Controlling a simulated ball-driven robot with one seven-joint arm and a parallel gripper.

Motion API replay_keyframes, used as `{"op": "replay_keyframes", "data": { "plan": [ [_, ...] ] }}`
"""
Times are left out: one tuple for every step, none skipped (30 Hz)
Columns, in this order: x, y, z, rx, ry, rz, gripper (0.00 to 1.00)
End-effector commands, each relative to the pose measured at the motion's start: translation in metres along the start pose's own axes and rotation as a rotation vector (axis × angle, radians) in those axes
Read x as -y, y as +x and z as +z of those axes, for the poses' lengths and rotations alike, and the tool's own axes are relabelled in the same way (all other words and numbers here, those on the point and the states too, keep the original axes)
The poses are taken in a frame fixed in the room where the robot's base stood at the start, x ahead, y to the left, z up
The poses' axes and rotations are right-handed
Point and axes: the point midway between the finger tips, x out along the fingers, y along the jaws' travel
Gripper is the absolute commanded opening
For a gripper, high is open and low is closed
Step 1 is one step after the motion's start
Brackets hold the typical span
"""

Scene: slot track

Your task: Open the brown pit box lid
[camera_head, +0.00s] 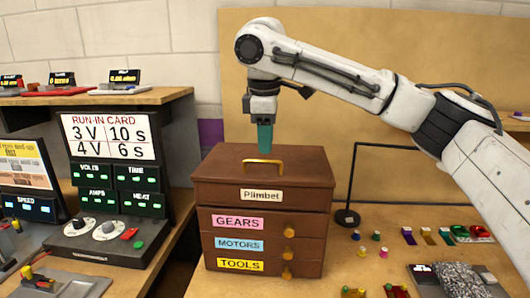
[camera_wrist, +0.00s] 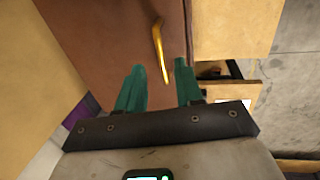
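The brown pit box (camera_head: 264,222) stands on the table in the head view, its brown lid (camera_head: 225,171) flat and shut on top. A gold arched handle (camera_head: 263,162) rises from the lid. My gripper (camera_head: 264,148) points down just above and behind the handle, its teal fingers apart from it as far as I can tell. In the wrist view, my gripper (camera_wrist: 160,66) has its two teal fingers spread with nothing between them. The gold handle (camera_wrist: 159,50) lies beyond the fingertips, in line with the gap. The brown lid (camera_wrist: 110,35) also shows there.
The box front has drawers labelled GEARS (camera_head: 237,222), MOTORS and TOOLS. At left stands a run-in card panel (camera_head: 108,135) with dials. A tan board (camera_head: 232,60) rises behind.

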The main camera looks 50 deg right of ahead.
Motion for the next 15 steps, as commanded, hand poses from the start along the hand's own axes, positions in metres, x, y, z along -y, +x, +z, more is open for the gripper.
{"op": "replay_keyframes", "data": {
  "plan": [
    [0.000, 0.009, 0.001, 0.002, 0.001, -0.001, 0.36],
    [0.000, 0.013, 0.001, 0.002, 0.000, -0.001, 0.36],
    [0.000, 0.019, 0.001, 0.000, 0.000, -0.001, 0.36],
    [0.000, 0.023, 0.001, 0.001, 0.000, 0.000, 0.36],
    [0.000, 0.026, 0.000, 0.001, 0.000, 0.000, 0.36],
    [0.000, 0.030, 0.000, -0.001, 0.000, 0.000, 0.36],
    [0.000, 0.033, 0.000, 0.000, 0.000, 0.000, 0.36],
    [0.000, 0.035, 0.000, 0.000, -0.001, 0.000, 0.36],
    [0.000, 0.038, 0.000, 0.000, -0.001, 0.000, 0.36],
    [0.000, 0.039, 0.000, -0.001, -0.001, 0.001, 0.36],
    [0.000, 0.040, 0.000, -0.001, -0.001, 0.001, 0.36],
    [0.000, 0.041, 0.000, -0.002, -0.001, 0.001, 0.36],
    [0.000, 0.042, 0.000, -0.002, -0.001, 0.001, 0.36],
    [0.000, 0.042, 0.000, -0.002, -0.001, 0.001, 0.36],
    [0.000, 0.042, 0.000, -0.002, -0.001, 0.001, 0.36]
  ]
}}
